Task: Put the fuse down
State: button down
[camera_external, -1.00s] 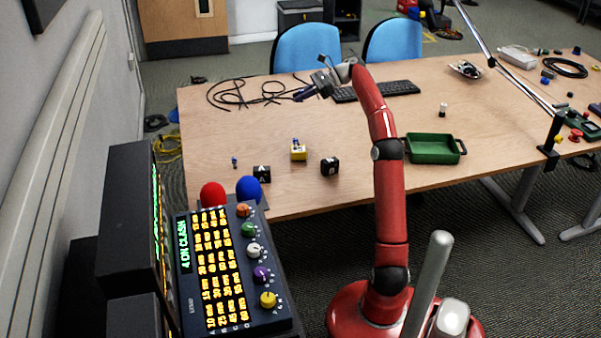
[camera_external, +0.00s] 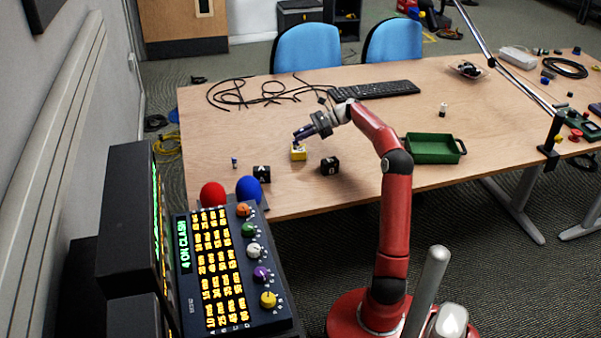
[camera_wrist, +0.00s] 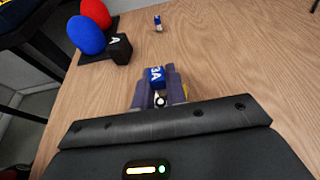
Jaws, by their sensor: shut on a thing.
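A blue fuse marked 3A (camera_wrist: 155,74) is between the purple fingers of my gripper (camera_wrist: 158,90) in the wrist view. My gripper (camera_external: 300,136) is shut on it. In the outside view the fingertips are right at the top of a small yellow block (camera_external: 298,154) on the table and hide the fuse there. A sliver of yellow (camera_wrist: 187,90) shows beside the fingers in the wrist view. I cannot tell whether the fuse still sits in the block or is just clear of it.
Another small blue-and-white fuse (camera_external: 235,162) stands to the left, also in the wrist view (camera_wrist: 158,23). Black lettered cubes (camera_external: 262,174) (camera_external: 330,166) are close by. A green tray (camera_external: 432,148), keyboard (camera_external: 375,90) and loose cables (camera_external: 250,92) lie further off.

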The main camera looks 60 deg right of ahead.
aim_at(302, 147)
jog(key=f, duration=0.3)
jog(key=shift+s+d+f+g, duration=0.15)
jog(key=shift+d+f+g, duration=0.05)
jog(key=shift+f+g, duration=0.15)
jog(key=shift+w+d+f, duration=0.1)
jog(key=shift+w+f, duration=0.15)
jog(key=shift+w, duration=0.05)
jog(key=c, duration=1.4)
grip_release()
jog(key=shift+r, duration=0.25)
jog(key=shift+c, duration=0.2)
jog(key=shift+r, duration=0.1)
jog(key=shift+r, duration=0.1)
jog(key=shift+s+d+r, duration=0.15)
jog(key=shift+s, duration=0.1)
jog(key=p+v, duration=0.2)
jog(key=v, duration=0.9)
jog(key=shift+s, duration=0.2)
